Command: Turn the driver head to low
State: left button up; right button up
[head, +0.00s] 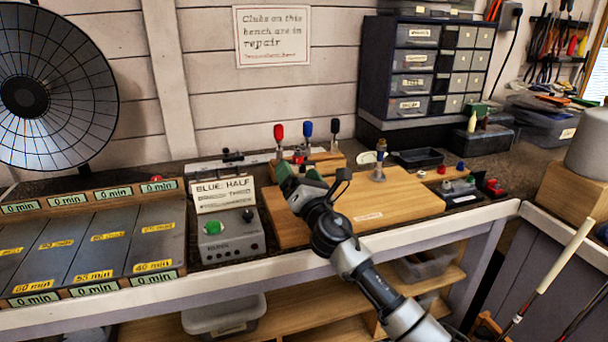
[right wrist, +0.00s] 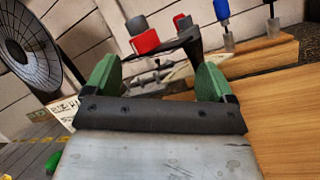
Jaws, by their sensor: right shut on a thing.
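My right gripper (head: 300,184), with green fingers, reaches over the left end of a wooden board (head: 405,200) on the bench. In the right wrist view its fingers (right wrist: 155,82) stand well apart around a dark part (right wrist: 182,48) with a red block (right wrist: 145,41) by it. I take this dark part as the held thing; its grip contact is mostly hidden. I cannot tell whether it is the driver head, nor read any low mark. Red (head: 279,132), blue (head: 307,128) and black (head: 335,126) handles stand upright behind the gripper. My left gripper is not in view.
A grey box (head: 228,244) with a green button and a "BLUE: HALF" sign (head: 224,194) stands left of the board. A blue-topped metal post (head: 380,160) stands on the board. A drawer cabinet (head: 430,62) is behind. The board's right part is mostly clear.

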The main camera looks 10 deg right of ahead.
jog(key=shift+w+a+m+h, duration=0.1)
jog(key=shift+a+m+h, duration=0.2)
jog(key=shift+h, duration=0.45)
jog(key=shift+w+a+m+h, duration=0.1)
jog(key=shift+a+m+h, duration=0.1)
jog(key=shift+m+h, duration=0.4)
jog(key=shift+a+h, duration=0.1)
jog(key=shift+h, duration=0.45)
jog(key=o, duration=1.1)
jog(key=shift+s+f, duration=0.2)
jog(key=shift+s, duration=0.2)
jog(key=s, duration=1.4)
jog(key=shift+d+f+p, duration=0.3)
jog(key=shift+d+p, duration=0.05)
